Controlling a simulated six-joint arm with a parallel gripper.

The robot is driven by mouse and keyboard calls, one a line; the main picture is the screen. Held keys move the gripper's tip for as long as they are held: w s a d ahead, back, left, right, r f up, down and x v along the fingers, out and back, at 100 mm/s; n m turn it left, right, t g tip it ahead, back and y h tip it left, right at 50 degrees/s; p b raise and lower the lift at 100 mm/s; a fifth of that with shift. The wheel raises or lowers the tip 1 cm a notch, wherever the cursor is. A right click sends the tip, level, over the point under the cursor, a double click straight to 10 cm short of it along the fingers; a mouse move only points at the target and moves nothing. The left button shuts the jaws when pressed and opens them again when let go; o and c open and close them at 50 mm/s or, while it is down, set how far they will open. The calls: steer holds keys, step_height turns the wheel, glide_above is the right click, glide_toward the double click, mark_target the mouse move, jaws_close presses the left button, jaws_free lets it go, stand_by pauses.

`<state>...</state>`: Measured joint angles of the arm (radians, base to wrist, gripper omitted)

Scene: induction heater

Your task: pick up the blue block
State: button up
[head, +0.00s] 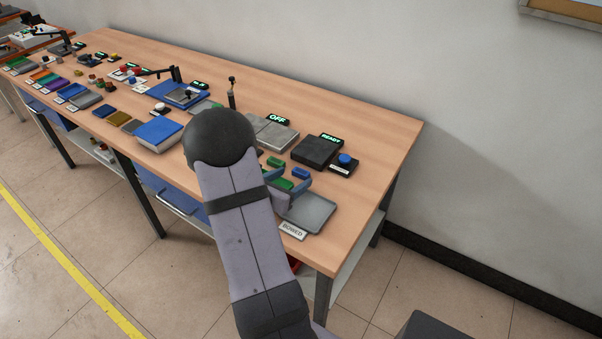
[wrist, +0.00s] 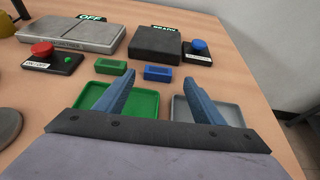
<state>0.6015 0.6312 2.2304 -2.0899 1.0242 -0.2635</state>
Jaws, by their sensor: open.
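The blue block (wrist: 158,73) lies on the wooden table beyond my gripper in the wrist view. It also shows in the head view (head: 300,173), just past my gripper. My gripper (wrist: 159,78) is open and empty. In the wrist view its two blue-grey fingers point toward the block, one on each side of the line to it. The block appears between the fingertips but farther off; the exact gap is hard to tell. My arm hides part of the table in the head view.
A green block (wrist: 111,67) lies left of the blue one. A green tray (wrist: 148,103) and a grey tray (wrist: 238,106) lie nearer, below the fingers. A black box (wrist: 158,42) and a blue button (wrist: 197,47) stand behind. The table's right edge is near.

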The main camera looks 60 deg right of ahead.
mark_target(299, 178)
steer(key=shift+p+x, duration=0.7)
steer(key=shift+x, duration=1.85)
steer(key=shift+w+r, duration=0.15)
steer(key=shift+w, duration=0.05)
steer(key=shift+c, duration=0.2)
steer(key=c, duration=1.2)
steer(key=shift+r, duration=0.15)
